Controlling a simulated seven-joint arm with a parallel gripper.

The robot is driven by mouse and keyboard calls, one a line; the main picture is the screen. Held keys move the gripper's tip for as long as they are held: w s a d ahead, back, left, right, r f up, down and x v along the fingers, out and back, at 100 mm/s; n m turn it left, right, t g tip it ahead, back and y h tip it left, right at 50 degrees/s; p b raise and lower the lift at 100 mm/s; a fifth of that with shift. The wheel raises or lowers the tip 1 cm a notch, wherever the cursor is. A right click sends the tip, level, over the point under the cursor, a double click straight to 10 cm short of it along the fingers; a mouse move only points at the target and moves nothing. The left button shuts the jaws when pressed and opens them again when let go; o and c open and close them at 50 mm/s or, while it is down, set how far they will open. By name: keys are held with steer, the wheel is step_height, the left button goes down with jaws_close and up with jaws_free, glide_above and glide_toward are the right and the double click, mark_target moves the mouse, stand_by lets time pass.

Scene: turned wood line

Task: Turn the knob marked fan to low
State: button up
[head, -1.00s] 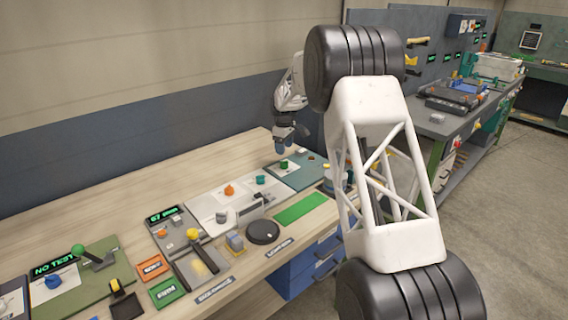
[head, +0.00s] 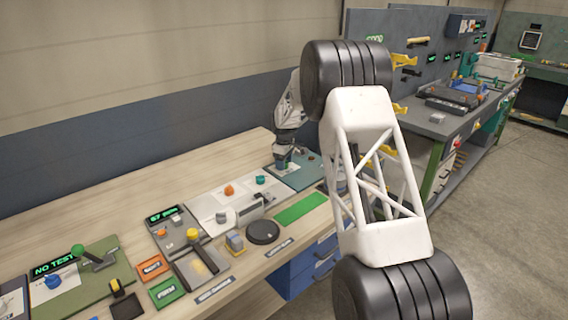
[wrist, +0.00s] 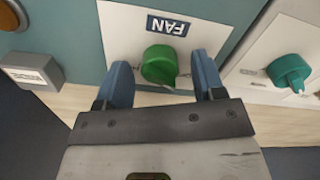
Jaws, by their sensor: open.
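The green fan knob (wrist: 160,66) sits on a white plate below a dark blue label (wrist: 167,26) reading FAN, seen upside down in the wrist view. My gripper (wrist: 163,78) is open, with one blue finger on each side of the knob. A gap shows between the knob and each finger, wider on the left. In the head view my gripper (head: 282,165) is low over the teal panel (head: 305,176) at the far end of the bench, and it hides the green knob there.
A teal knob (wrist: 289,72) on a white panel stands to the right in the wrist view. A grey block (wrist: 32,76) lies to the left. In the head view an orange knob (head: 229,190) and a black disc (head: 263,232) are nearer on the bench.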

steer(key=shift+f, duration=0.15)
steer(key=c, duration=0.9)
steer(key=shift+m, duration=0.3)
steer(key=m, duration=1.1)
stand_by(0.5)
